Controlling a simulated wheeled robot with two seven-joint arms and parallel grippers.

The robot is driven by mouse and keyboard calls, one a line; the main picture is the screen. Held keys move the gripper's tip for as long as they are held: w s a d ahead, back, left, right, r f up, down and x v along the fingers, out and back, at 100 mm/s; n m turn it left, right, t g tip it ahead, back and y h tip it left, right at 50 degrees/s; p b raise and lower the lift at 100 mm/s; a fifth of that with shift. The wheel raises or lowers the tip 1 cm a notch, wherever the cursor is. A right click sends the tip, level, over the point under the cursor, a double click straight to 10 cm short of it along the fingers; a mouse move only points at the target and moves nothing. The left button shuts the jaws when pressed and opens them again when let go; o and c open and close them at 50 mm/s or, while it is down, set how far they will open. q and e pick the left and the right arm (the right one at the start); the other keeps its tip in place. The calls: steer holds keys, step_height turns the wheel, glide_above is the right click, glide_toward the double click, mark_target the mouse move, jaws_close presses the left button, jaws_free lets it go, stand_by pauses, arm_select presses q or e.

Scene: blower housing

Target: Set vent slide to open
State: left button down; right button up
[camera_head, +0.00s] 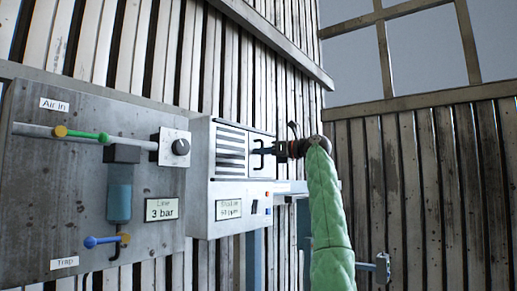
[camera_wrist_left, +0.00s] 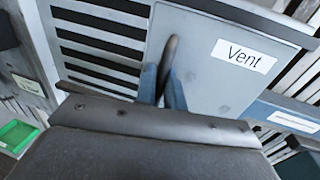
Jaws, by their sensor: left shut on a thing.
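The vent slide (camera_head: 262,169) is a flat grey plate on the front of the pale blower housing (camera_head: 202,190). It also shows in the wrist view (camera_wrist_left: 212,88), with a "Vent" label (camera_wrist_left: 244,55). To its left, several dark louvre slots (camera_head: 230,152) are uncovered; they also show in the wrist view (camera_wrist_left: 95,45). A dark upright handle (camera_wrist_left: 170,50) stands on the plate. My left gripper (camera_head: 262,152) is shut on this handle, its bluish fingers (camera_wrist_left: 162,88) on either side of it. The fingers and gripper body hide the handle's lower part. My right gripper is not in view.
A green bin (camera_wrist_left: 15,135) shows in the wrist view. Plank walls stand behind.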

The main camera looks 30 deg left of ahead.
arm_select(q)
steer(key=shift+r, duration=0.15)
steer(key=c, duration=1.9)
jaws_free()
steer(key=shift+o, duration=0.3)
steer(key=shift+w, duration=0.3)
steer(key=shift+s+d, duration=0.1)
